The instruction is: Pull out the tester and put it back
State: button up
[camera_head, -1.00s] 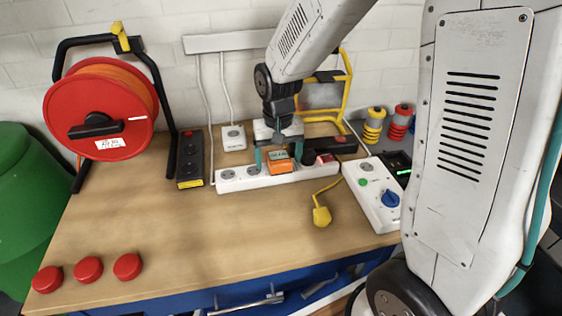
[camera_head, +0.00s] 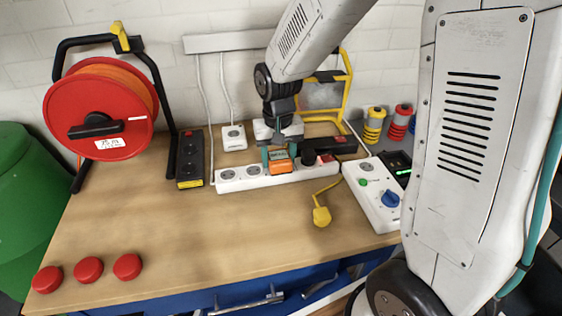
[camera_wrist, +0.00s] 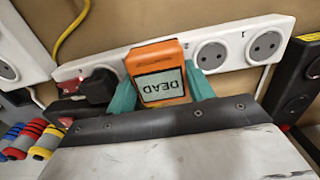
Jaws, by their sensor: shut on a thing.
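The orange tester (camera_head: 279,166) sits on the white power strip (camera_head: 236,184), between a bare socket and a black plug. In the wrist view the tester (camera_wrist: 154,52) shows a grey screen reading "DEAD", upside down. My gripper (camera_head: 278,154) is over the strip, its teal fingers closed on both sides of the tester. In the wrist view the fingers of my gripper (camera_wrist: 161,88) flank the tester's screen end. The tester's underside and any pins are hidden, so I cannot see how deep it sits.
A black plug (camera_wrist: 101,87) stands close beside the tester. A white box with a blue knob (camera_head: 390,199) and a yellow plug (camera_head: 321,216) lie to the right. A red cable reel (camera_head: 102,108) and red caps (camera_head: 88,269) are left. The table's front middle is clear.

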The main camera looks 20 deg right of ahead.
aim_at(279, 155)
jog(key=shift+r, duration=3)
